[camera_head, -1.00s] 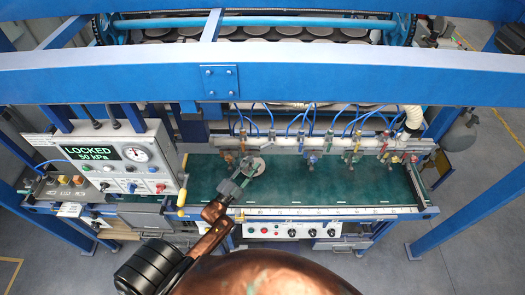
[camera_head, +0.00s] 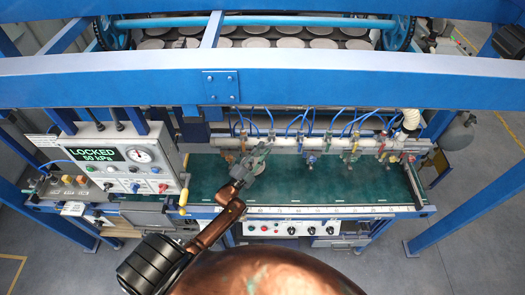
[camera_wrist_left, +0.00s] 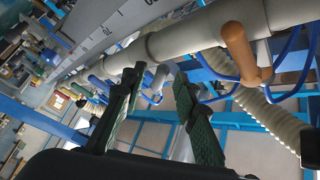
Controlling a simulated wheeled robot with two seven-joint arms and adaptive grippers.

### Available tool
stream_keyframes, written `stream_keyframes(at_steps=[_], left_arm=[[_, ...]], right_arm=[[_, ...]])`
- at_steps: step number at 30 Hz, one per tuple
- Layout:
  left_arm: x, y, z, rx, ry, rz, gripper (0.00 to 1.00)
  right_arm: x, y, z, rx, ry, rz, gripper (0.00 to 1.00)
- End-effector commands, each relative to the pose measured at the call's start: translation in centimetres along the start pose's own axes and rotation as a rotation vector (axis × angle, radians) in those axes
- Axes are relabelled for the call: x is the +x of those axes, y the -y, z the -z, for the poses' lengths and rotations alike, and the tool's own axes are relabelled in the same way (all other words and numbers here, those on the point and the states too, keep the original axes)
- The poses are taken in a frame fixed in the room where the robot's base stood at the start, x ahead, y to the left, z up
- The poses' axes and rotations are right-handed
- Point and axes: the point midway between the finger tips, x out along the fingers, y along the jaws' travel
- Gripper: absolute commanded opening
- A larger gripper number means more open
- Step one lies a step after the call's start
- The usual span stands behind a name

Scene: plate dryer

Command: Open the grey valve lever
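My left gripper (camera_head: 258,158) reaches over the green work surface just in front of the pale pipe with its row of valves. In the left wrist view its two green-padded fingers (camera_wrist_left: 160,108) are apart. A small grey piece (camera_wrist_left: 160,80), apparently the grey valve lever, shows beyond and between the fingertips; I cannot tell whether it touches either one. In the head view the gripper hides most of this spot. A copper-coloured lever (camera_wrist_left: 238,52) hangs from the pipe right of the fingers in the wrist view. My right gripper is not in view.
The pale pipe (camera_head: 290,143) carries several other coloured valves to the right, with blue hoses above. A control panel (camera_head: 125,160) at left reads "LOCKED 50 kPa". A blue beam (camera_head: 320,80) crosses above. The green surface (camera_head: 340,190) is mostly clear.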

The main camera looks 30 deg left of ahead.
Motion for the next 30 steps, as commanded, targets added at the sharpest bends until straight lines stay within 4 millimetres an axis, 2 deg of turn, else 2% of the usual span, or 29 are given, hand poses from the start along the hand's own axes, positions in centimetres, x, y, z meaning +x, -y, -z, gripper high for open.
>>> stream_keyframes(at_steps=[2, 11, 23, 30], left_arm=[[0.0, 0.0, 0.0, 0.000, 0.000, 0.000, 0.21], [0.0, 0.0, 0.0, 0.000, 0.000, 0.000, 0.01], [0.0, -0.1, 0.0, -0.009, -0.002, 0.007, 0.00], [0.0, -1.0, -0.3, -0.081, -0.020, 0.062, 0.00]], right_arm=[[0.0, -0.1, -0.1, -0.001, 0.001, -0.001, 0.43], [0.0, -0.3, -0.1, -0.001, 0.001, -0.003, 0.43], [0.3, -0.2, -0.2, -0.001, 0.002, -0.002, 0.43], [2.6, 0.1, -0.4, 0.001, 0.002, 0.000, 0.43]])
